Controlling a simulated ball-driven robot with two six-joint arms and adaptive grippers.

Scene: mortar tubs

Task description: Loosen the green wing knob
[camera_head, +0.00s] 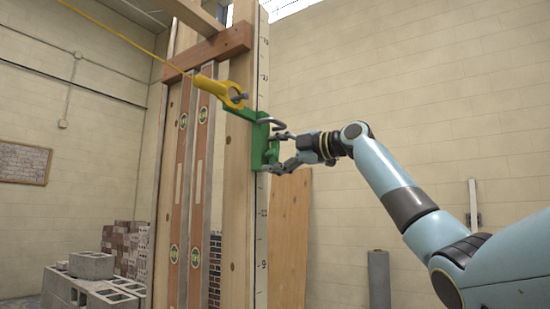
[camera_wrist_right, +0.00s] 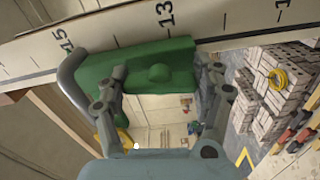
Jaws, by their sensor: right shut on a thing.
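A green clamp (camera_head: 262,142) is fixed on the upright wooden post beside a marked measuring strip. It also shows in the right wrist view (camera_wrist_right: 130,62), with the green wing knob (camera_wrist_right: 158,73) as a rounded raised part on it. A grey bent rod (camera_head: 271,122) stands out from the clamp. My right gripper (camera_head: 273,151) reaches the clamp from the right. The knob is mostly hidden in the head view. My left gripper is not in view.
A yellow line holder (camera_head: 220,90) with a taut yellow line (camera_head: 132,42) joins the clamp's upper left. Two long levels (camera_head: 177,185) stand left of the wooden post (camera_head: 238,190). Concrete blocks (camera_head: 92,265) are at lower left. Open space lies right of the post.

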